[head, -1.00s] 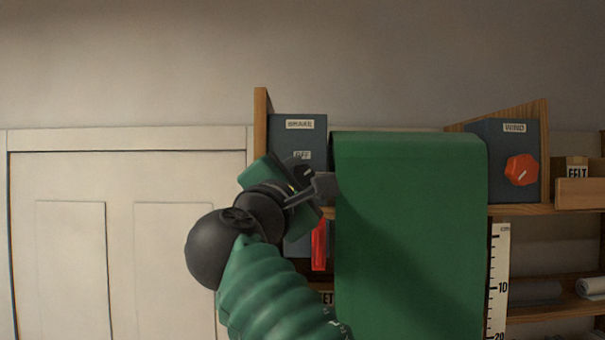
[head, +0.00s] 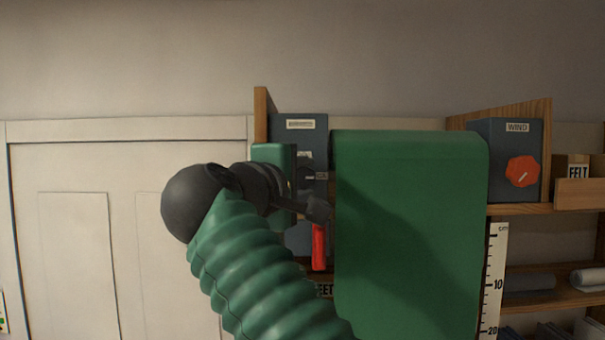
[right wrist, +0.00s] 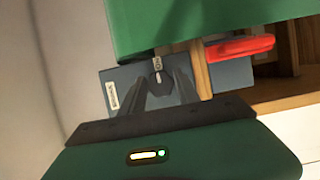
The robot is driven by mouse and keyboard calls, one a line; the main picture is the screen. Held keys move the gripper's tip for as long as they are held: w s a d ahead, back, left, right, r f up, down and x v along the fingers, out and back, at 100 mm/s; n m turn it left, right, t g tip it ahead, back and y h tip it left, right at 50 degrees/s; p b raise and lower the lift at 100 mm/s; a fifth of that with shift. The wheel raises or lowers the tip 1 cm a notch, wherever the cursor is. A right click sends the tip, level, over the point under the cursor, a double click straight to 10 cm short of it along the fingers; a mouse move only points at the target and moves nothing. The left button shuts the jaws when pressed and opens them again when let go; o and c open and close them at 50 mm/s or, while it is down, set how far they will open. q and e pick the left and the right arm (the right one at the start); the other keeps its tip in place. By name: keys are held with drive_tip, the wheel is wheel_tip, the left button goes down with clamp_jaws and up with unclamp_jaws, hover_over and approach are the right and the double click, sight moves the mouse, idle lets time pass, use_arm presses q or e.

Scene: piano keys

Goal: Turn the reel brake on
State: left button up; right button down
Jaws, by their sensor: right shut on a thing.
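The brake box (head: 285,128) is a blue-grey box at the left end of the shelf, with a label at its top. In the right wrist view the box (right wrist: 130,78) appears sideways, with its dark knob (right wrist: 158,79) between my fingers and a small white label beside the knob. My right gripper (head: 314,193) is at the front of the box, shut on the knob; it also shows in the right wrist view (right wrist: 163,88). The gripper covers much of the box's face in the head view. My left gripper is not in view.
Further right are the WIND box (head: 490,160) with a red knob (head: 522,171) and a ruler (head: 493,275). A white door (head: 80,240) is at left.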

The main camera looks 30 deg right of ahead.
sight(301, 182)
drive_tip(key=shift+w+f, duration=0.1)
drive_tip(key=shift+f, duration=0.1)
idle(0.3)
drive_tip(key=c, duration=1.1)
unclamp_jaws()
drive_tip(key=shift+c, duration=0.2)
drive_tip(key=shift+o, duration=1.1)
drive_tip(key=shift+w, duration=0.3)
drive_tip(key=b+v, duration=0.1)
drive_tip(key=v, duration=0.4)
drive_tip(key=shift+s+a+f+b, duration=0.1)
drive_tip(key=shift+s+a+b, duration=0.15)
drive_tip(key=shift+b, duration=0.15)
drive_tip(key=v, duration=1.1)
drive_tip(key=shift+a, duration=0.2)
drive_tip(key=shift+w+d, duration=0.15)
